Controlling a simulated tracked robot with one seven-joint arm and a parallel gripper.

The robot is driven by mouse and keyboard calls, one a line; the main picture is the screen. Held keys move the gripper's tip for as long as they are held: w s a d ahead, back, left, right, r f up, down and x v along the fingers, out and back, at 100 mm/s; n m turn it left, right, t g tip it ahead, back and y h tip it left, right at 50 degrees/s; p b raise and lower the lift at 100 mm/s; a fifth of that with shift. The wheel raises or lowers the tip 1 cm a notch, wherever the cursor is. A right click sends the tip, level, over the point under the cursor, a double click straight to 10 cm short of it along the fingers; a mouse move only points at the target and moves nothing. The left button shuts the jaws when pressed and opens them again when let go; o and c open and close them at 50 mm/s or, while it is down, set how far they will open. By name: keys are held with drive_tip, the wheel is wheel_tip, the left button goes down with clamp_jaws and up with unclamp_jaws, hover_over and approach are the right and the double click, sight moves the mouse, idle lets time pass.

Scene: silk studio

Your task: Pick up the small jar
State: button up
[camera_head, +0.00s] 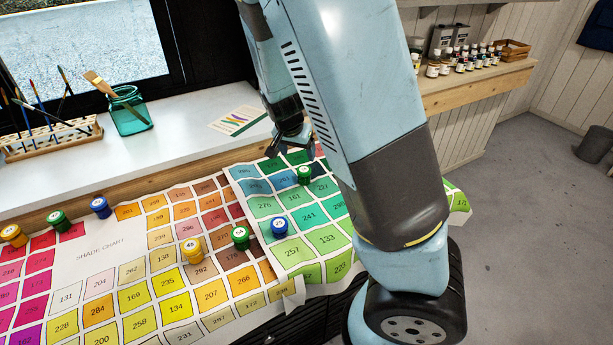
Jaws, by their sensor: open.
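Several small jars with coloured lids stand on the shade chart sheets (97,262). A green-lidded jar (304,175) stands nearest my gripper (291,146). A blue-lidded jar (279,227), another green-lidded jar (241,237) and a yellow-lidded jar (192,249) stand in a row to the front. I cannot tell which one is the task's small jar. My gripper is open, pointing down, behind and slightly above the nearest green jar in the picture. No jar shows between its fingers, which are small and dark here.
More lidded jars, such as a blue one (100,207), stand along the left of the chart. A teal glass with brushes (129,112) and a wooden brush rack (50,138) stand on the white sill. A wooden shelf (480,88) with small bottles is at right. My arm hides the chart's right part.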

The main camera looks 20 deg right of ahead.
sight(303, 169)
drive_tip(key=shift+x, duration=3.95)
drive_tip(key=shift+s+x, duration=0.15)
drive_tip(key=shift+x, duration=1.25)
drive_tip(key=shift+s+x, duration=0.1)
drive_tip(key=shift+x, duration=1.25)
drive_tip(key=shift+a, duration=0.1)
drive_tip(key=shift+c, duration=0.4)
drive_tip(key=c, duration=1)
drive_tip(key=shift+r, duration=0.55)
drive_tip(key=shift+s+a+r, duration=1.25)
drive_tip(key=shift+s+r, duration=0.7)
drive_tip(key=shift+s+a+r, duration=1.2)
drive_tip(key=shift+s+r, duration=0.75)
drive_tip(key=shift+s+a+r, duration=1.25)
drive_tip(key=shift+s+r, duration=0.7)
drive_tip(key=shift+r, duration=0.05)
